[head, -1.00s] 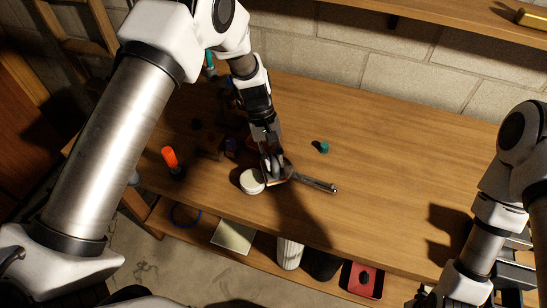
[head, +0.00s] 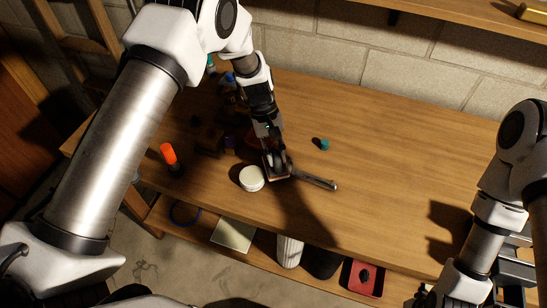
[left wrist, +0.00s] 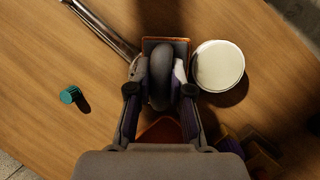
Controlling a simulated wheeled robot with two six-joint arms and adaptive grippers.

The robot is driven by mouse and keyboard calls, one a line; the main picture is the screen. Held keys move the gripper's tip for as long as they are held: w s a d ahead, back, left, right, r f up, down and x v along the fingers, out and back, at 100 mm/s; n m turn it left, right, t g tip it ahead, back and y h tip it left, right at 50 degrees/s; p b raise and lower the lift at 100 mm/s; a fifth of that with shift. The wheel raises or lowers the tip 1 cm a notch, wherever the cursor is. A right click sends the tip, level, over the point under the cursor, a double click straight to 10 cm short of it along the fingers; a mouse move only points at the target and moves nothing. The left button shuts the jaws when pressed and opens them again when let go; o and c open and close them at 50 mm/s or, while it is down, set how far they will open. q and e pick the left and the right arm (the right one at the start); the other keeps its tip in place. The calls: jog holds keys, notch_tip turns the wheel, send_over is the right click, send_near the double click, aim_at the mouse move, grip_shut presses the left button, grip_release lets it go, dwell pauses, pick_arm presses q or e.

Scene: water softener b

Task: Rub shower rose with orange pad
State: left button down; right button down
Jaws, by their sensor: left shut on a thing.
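My left gripper (head: 274,160) is shut on the dark, rounded handle of the orange pad. The pad (left wrist: 165,41) shows an orange edge around a dark square in the left wrist view. The shower rose (head: 315,181) is a metal piece lying on the bench with its stem pointing right; the stem also shows in the left wrist view (left wrist: 103,27). The pad is at the stem's left end and hides the rose's head, so I cannot see whether they touch. My right gripper is not in view; only its arm shows at the right.
A round white tub (head: 251,178) stands close beside the pad. A teal knob (head: 324,144) lies behind the stem. An orange-capped item (head: 168,154) stands to the left. A red piece (left wrist: 160,130) lies under the gripper. The bench's right half is clear.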

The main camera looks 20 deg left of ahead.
pick_arm(q)
jog(key=shift+w+d, duration=0.15)
jog(key=shift+w, duration=0.95)
jog(key=shift+w+d+f+b, duration=0.1)
jog(key=shift+w+b, duration=0.35)
jog(key=shift+w, duration=0.2)
jog(key=shift+w+d+f+b, duration=0.1)
jog(key=shift+w+b, duration=0.3)
jog(key=shift+w, duration=0.75)
jog(key=shift+r, duration=0.25)
jog(key=shift+s+a+p, duration=0.15)
jog(key=shift+s+p, duration=0.85)
jog(key=shift+s, duration=0.4)
jog(key=shift+s+f, duration=0.15)
jog(key=shift+s, duration=0.35)
jog(key=shift+s+a+f+p, duration=0.15)
jog(key=shift+s+p, duration=0.25)
jog(key=shift+s, duration=0.3)
jog(key=shift+s+a+r+p, duration=0.1)
jog(key=shift+s+p, duration=0.25)
jog(key=shift+s, duration=0.3)
jog(key=shift+s+f, duration=0.15)
jog(key=shift+s, duration=0.3)
